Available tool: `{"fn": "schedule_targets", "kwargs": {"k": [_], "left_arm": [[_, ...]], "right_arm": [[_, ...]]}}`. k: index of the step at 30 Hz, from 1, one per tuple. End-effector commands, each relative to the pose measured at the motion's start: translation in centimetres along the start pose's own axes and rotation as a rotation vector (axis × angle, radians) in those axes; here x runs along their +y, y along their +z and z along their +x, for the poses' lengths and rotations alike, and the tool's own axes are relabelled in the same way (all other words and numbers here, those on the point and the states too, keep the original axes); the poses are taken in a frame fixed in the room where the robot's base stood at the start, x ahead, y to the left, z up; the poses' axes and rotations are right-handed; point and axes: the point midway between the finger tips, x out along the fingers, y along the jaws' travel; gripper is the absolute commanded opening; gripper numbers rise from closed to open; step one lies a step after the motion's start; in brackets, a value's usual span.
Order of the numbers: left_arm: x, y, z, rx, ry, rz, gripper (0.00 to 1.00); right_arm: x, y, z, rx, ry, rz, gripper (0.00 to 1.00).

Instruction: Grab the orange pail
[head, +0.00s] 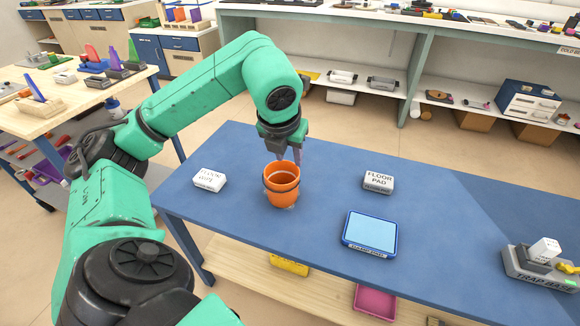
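The orange pail (281,190) stands upright on the blue tabletop, left of the middle, with a dark handle band around its upper part. My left gripper (291,156) points down just above the back of the pail's rim. Its two grey fingers are apart, with nothing seen between them. The fingertips are close to the rim; I cannot tell whether they touch it. My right gripper is not in view.
On the blue table (330,170) are a white labelled block (209,180) to the left, a floor pad block (378,183), a blue tray (369,251) and a grey trap base (540,272) to the right. Bare tabletop lies between them.

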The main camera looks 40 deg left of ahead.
Motion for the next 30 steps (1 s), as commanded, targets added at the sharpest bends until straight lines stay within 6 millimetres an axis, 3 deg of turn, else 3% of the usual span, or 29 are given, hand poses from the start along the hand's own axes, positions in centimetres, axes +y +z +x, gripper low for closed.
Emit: {"fn": "schedule_targets", "kwargs": {"k": [6,18,21,27,29,30], "left_arm": [[-0.1,-0.3,5.9,0.010,-0.001,0.004,0.40],[-0.7,0.3,12.5,0.009,-0.006,0.007,0.40],[-0.7,0.4,13.7,0.006,-0.006,0.007,0.40],[-0.7,0.4,13.8,0.005,-0.007,0.008,0.40],[-0.7,0.4,13.8,0.005,-0.007,0.008,0.21],[-0.7,0.4,13.8,0.005,-0.007,0.008,0.06]], "right_arm": [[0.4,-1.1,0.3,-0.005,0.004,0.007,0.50],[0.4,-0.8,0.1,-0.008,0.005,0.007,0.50],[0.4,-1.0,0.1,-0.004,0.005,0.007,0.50],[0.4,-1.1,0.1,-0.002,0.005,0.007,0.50],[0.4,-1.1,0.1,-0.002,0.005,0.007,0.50],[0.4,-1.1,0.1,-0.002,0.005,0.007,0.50]]}}
